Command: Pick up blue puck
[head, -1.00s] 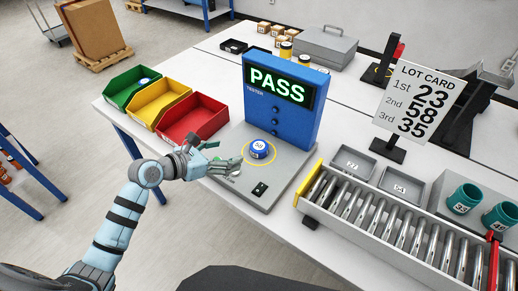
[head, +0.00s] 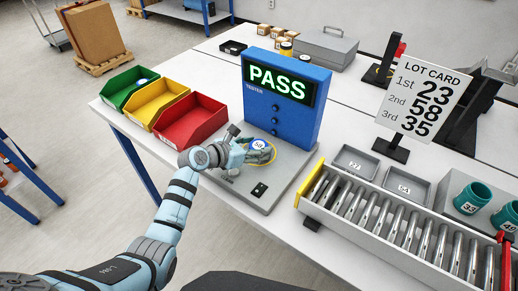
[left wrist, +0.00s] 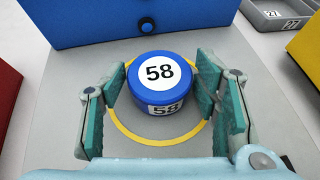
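The blue puck (left wrist: 158,80) carries a white label reading 58. It sits on the grey tester plate inside a yellow ring, in front of the blue tester (head: 284,98) whose screen reads PASS. In the head view the puck (head: 259,145) is partly hidden by my gripper. My left gripper (left wrist: 163,92) is open, with its green-padded fingers on either side of the puck and a gap visible on each side. In the head view the left gripper (head: 262,152) is low over the plate at the puck. My right gripper does not show.
Green (head: 129,93), yellow (head: 157,107) and red (head: 190,124) bins stand left of the tester. A roller conveyor (head: 386,219), small grey trays, teal cups and a lot card (head: 424,98) reading 23, 58, 35 are on the right.

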